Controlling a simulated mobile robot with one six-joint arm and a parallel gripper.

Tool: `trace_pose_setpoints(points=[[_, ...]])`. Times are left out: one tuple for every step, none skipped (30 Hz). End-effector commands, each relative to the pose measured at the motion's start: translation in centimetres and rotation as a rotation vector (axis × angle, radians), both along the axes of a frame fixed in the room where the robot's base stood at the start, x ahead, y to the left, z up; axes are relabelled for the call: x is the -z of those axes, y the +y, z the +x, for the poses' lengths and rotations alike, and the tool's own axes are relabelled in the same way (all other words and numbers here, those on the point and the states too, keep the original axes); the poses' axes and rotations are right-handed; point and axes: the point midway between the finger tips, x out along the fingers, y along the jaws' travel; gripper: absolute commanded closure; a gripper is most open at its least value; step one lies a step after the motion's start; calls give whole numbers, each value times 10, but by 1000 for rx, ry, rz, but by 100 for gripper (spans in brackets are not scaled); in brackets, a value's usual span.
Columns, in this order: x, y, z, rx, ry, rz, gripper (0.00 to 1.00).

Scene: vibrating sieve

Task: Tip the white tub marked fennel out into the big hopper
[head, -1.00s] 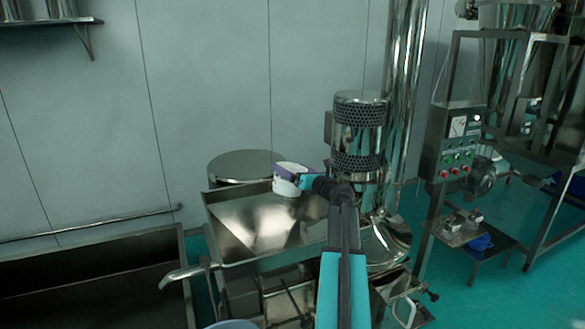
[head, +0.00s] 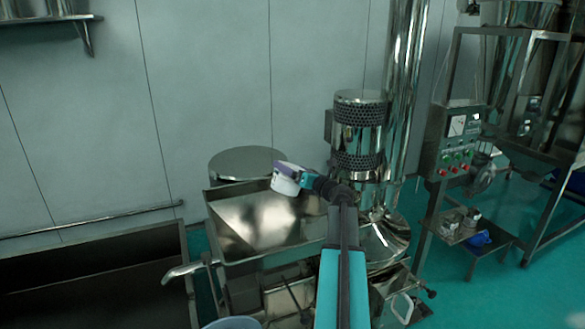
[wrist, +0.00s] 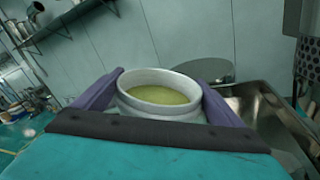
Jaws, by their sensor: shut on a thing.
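The white tub (head: 285,185) is held above the big hopper (head: 240,228), a wide square metal pan, near its back right part. In the wrist view the tub (wrist: 160,112) is open at the top and holds a yellow-green material. No marking can be read on it. My gripper (head: 291,177) is shut on the tub, with one purple finger on each side in the wrist view. The tub is tilted in the head view, and its contents still show inside. The hopper's inner face is bare where I see it.
A round metal lid or drum top (head: 247,163) stands behind the hopper. A perforated metal cylinder (head: 359,135) and a tall shiny pipe (head: 402,100) stand close on the right. A dark open trough (head: 95,275) lies to the left.

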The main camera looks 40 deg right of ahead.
Motion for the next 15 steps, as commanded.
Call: trace_pose_setpoints(points=[[-2,0,0,0,-3,14,43],[-2,0,0,0,-4,22,43],[-2,0,0,0,-5,33,43],[-2,0,0,0,-6,39,43],[-2,0,0,0,-6,44,43],[-2,0,0,1,-8,50,43],[-1,0,0,1,-8,53,43],[-1,0,0,1,-9,56,43],[-1,0,0,1,-9,57,43],[-1,0,0,1,-9,58,43],[-1,0,0,1,-9,58,43],[-1,0,0,1,-9,58,43],[-1,0,0,1,-9,57,43],[-1,0,0,1,-9,57,43],[-1,0,0,1,-9,57,43]])
